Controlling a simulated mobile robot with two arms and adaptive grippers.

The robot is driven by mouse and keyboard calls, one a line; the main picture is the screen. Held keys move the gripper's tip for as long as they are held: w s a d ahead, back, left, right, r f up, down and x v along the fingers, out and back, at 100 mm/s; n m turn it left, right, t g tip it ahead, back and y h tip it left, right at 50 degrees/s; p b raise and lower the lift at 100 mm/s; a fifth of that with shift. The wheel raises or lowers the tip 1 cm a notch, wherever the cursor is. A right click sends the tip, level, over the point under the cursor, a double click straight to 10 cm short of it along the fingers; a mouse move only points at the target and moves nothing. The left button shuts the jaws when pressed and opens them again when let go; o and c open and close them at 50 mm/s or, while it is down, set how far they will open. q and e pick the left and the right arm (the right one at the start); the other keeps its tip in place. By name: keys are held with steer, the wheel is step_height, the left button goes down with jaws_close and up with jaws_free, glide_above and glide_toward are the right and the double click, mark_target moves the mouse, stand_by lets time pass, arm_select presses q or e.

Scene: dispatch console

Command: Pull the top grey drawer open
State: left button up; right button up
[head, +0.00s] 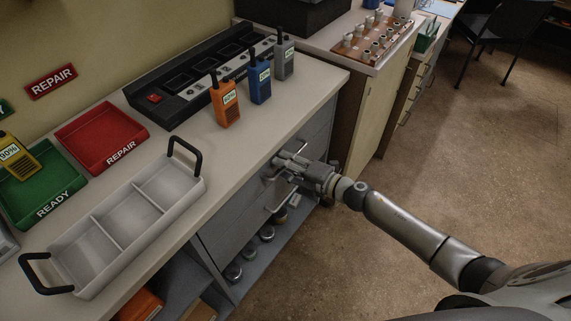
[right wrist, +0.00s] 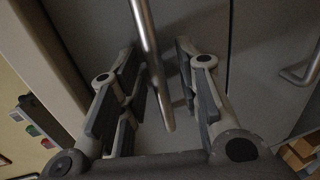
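The top grey drawer (head: 312,127) is under the counter's front edge and looks closed. Its front also shows in the right wrist view (right wrist: 190,22). My right gripper (head: 281,163) is at this drawer's front and covers much of its handle in the head view. In the right wrist view the gripper (right wrist: 158,72) has its fingers apart, with the metal bar handle (right wrist: 150,62) between them. I see a gap beside the bar, so the fingers are not closed on it. My left gripper is not in view.
A lower drawer handle (head: 277,200) sits below the gripper. On the counter are a white divided tray (head: 128,262), a red tray (head: 85,132), a green tray (head: 25,205), a black charger (head: 180,110) and several radios. The floor (head: 420,170) before the drawers is clear except for my arm.

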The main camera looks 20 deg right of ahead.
jaws_close()
stand_by(0.5)
